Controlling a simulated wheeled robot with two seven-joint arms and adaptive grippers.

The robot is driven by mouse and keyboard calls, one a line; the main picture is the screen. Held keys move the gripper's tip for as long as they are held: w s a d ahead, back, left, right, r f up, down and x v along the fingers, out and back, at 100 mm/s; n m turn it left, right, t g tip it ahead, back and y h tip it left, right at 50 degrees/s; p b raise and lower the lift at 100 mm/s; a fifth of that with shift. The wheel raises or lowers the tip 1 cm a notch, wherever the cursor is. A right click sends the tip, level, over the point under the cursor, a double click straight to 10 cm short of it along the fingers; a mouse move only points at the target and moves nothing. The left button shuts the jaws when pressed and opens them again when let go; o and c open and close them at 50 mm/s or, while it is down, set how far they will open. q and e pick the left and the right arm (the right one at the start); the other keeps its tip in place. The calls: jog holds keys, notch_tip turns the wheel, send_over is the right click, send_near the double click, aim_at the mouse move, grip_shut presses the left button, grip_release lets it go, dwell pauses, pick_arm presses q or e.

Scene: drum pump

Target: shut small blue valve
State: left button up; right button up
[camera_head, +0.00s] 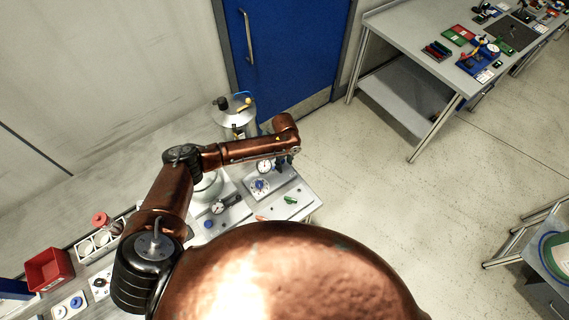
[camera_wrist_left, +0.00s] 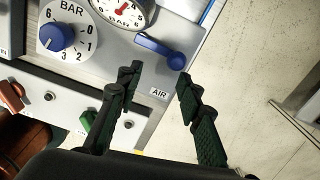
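The small blue valve (camera_wrist_left: 161,50) is a blue lever with a round knob end, on a light grey panel above the "AIR" label in the left wrist view. It lies just beyond my left fingertips, apart from them as far as I can tell. My left gripper (camera_wrist_left: 159,74) is open and empty, with one finger on each side of the label. In the head view the left gripper (camera_head: 284,162) is small, partly hidden by its wrist, at the right end of the bench panel; the lever cannot be made out there. My right gripper is not in view.
A blue pressure dial knob (camera_wrist_left: 57,37) and a white gauge (camera_wrist_left: 122,10) sit left of the lever. A green handle (camera_wrist_left: 86,119) and a red handle (camera_wrist_left: 12,95) are on the lower panel. A metal drum (camera_head: 233,112) stands behind my arm.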

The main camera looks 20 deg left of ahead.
pick_arm(q)
notch_tip(320, 180, up, 12)
dwell(0.6)
jog(key=shift+f, duration=0.1)
dwell(0.4)
